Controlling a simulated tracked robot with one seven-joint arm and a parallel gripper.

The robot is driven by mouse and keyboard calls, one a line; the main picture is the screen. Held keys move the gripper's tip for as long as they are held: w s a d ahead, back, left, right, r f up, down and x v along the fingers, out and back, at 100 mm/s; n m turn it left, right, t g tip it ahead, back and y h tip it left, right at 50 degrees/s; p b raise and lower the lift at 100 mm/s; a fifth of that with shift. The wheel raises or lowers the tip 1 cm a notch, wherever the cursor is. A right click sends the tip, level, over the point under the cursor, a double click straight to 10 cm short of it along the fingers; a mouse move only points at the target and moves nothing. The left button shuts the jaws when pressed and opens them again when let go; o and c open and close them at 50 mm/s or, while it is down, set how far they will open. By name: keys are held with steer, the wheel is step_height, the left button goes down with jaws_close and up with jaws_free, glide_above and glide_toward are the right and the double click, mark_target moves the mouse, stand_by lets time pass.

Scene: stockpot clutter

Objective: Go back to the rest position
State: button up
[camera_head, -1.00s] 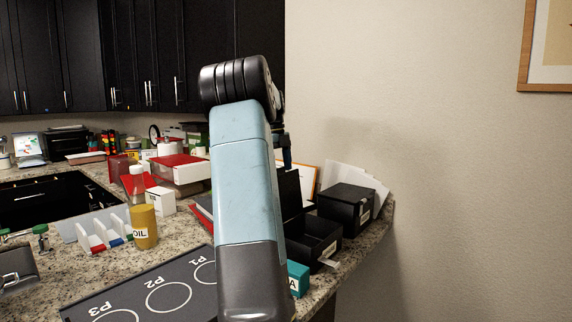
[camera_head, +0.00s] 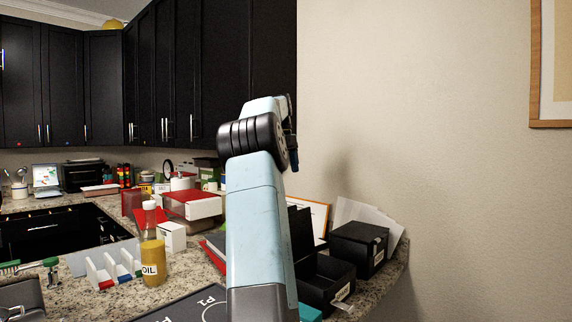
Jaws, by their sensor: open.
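My arm rises in the middle of the view, with a light blue link, a black ribbed joint and another pale blue link behind it. The arm points away from me over the counter (camera_head: 392,282). My gripper cannot be made out; the arm's own links hide that end. A small dark part shows at the right of the far link, but I cannot tell what it is. No object is seen held.
An oil bottle (camera_head: 153,263) and a white rack (camera_head: 112,270) stand left of the arm. A red-lidded box (camera_head: 187,207) is behind. An open black box (camera_head: 325,283) and a closed black box (camera_head: 358,248) stand right, near the wall (camera_head: 450,190).

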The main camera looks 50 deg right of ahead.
steer(key=shift+r, duration=0.5)
steer(key=shift+w, duration=0.1)
steer(key=s+a+f+n+t, duration=0.1)
steer(key=s+a+n+t, duration=0.15)
steer(key=a+n, duration=1)
steer(key=s+a+f+n+t, duration=0.2)
steer(key=s+a+n, duration=0.35)
steer(key=a, duration=1.15)
steer(key=s+a+f+n+t, duration=0.1)
steer(key=s+a+f+n, duration=0.6)
steer(key=a+n, duration=0.2)
steer(key=s+a+f+n+t, duration=0.2)
steer(key=s+a+f+n, duration=0.5)
steer(key=a, duration=0.3)
steer(key=shift+a+f+n, duration=0.35)
steer(key=shift+f+n, duration=0.05)
steer(key=shift+n, duration=0.5)
